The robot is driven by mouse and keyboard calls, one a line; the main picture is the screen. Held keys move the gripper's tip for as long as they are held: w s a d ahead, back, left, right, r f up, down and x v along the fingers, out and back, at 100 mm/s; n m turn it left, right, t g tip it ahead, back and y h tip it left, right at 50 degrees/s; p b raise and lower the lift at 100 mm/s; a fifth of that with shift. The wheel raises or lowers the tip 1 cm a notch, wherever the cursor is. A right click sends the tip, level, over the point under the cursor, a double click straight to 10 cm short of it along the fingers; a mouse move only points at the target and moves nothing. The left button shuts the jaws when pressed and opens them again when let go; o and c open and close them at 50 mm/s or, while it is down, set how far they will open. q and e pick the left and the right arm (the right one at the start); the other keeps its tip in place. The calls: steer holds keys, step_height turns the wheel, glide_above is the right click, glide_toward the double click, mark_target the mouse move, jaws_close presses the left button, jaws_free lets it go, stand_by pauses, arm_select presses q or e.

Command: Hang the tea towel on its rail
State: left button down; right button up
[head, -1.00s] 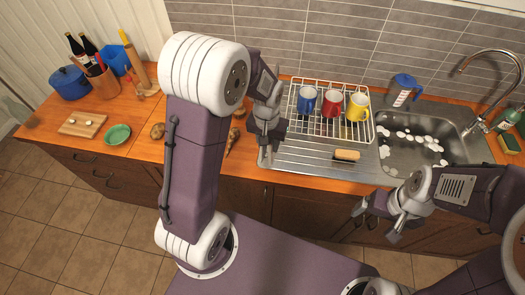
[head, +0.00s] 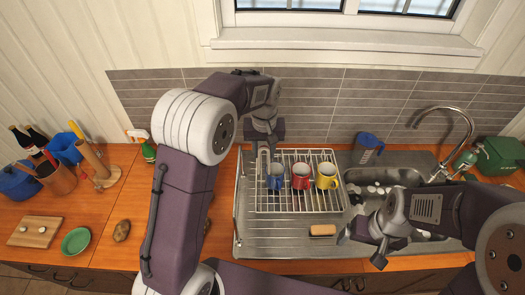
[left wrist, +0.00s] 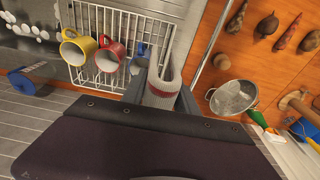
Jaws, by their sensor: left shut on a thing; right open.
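My left gripper (head: 265,152) is over the left end of the dish rack. In the left wrist view my left gripper (left wrist: 160,98) is shut on a pale grey, folded cloth with a reddish stripe, the tea towel (left wrist: 165,78). The towel stands out beyond the fingers as a narrow loop. I cannot pick out the rail with certainty in either view. My right gripper (head: 362,246) is open and empty in front of the sink.
The dish rack (head: 300,207) holds a blue mug (head: 276,178), a red mug (head: 300,176) and a yellow mug (head: 327,176). The tap (head: 445,112) rises behind the sink. A green bowl (head: 76,242) and board (head: 35,231) sit left.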

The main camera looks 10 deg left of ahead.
arm_select(q)
steer(key=s+r, duration=0.1)
steer(key=s, duration=0.3)
steer(key=b, duration=0.5)
glide_above(237, 175)
step_height(237, 175, down, 4)
steer(key=shift+r, duration=0.2)
steer(key=shift+s+d+f+b, duration=0.1)
steer(key=shift+s+f+b, duration=0.05)
steer(key=shift+f+b, duration=0.6)
step_height(237, 175, down, 3)
steer(key=shift+f+b, duration=0.2)
steer(key=shift+b, duration=0.95)
step_height(237, 175, down, 2)
steer(key=shift+f+b, duration=0.15)
steer(key=shift+b, duration=0.7)
steer(key=shift+f+b, duration=1)
steer(key=shift+f, duration=0.6)
arm_select(e)
step_height(237, 175, down, 12)
steer(key=s, duration=0.1)
steer(key=shift+s+d+f, duration=0.15)
steer(key=shift+s, duration=0.25)
